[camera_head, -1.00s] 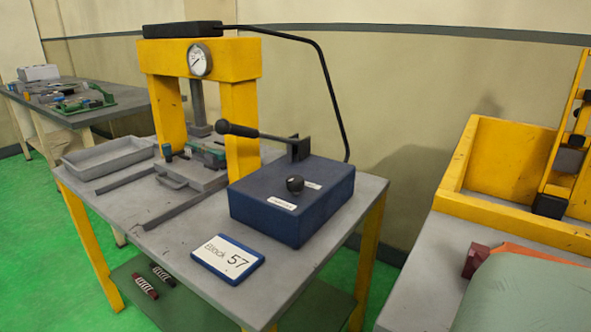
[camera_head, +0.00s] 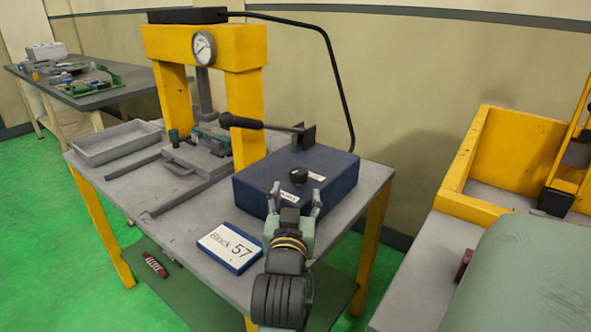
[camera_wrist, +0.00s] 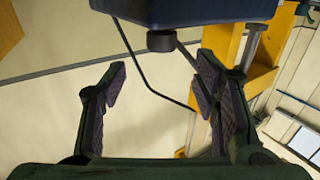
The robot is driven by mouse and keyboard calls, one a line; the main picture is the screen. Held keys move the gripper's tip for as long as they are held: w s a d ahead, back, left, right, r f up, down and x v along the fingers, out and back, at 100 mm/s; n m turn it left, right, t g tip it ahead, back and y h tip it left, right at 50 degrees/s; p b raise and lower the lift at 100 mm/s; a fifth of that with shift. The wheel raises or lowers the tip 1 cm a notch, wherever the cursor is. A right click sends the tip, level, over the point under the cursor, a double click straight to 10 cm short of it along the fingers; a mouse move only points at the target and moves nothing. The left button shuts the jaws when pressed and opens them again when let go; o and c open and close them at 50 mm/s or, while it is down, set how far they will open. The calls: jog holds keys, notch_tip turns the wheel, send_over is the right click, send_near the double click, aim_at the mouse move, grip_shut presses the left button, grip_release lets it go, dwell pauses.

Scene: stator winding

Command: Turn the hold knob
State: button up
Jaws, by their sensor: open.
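The knob (camera_head: 298,176) is a round black ball on top of a dark blue box (camera_head: 262,190) with small white labels, on the grey press table. My gripper (camera_head: 296,193) is at the near side of the box, fingers pointing at the knob, open and empty. No contact with the knob shows. The label text is too small to read.
A black-handled lever (camera_head: 262,125) rises behind the knob. A yellow press frame (camera_head: 243,100) with a gauge stands behind left. A "Block 57" sign (camera_head: 229,247) lies left of my wrist. A yellow-walled bench (camera_head: 495,160) stands at the right.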

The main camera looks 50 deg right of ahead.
aim_at(300, 177)
jog(key=p+x, duration=0.2)
jog(key=x, duration=0.8)
jog(key=shift+w+d, duration=0.1)
jog(key=shift+w, duration=0.1)
jog(key=c, duration=1.2)
jog(key=shift+n+t+y, duration=1)
jog(key=shift+t, duration=0.2)
jog(key=shift+n+t+y, duration=0.5)
jog(key=shift+y, duration=0.1)
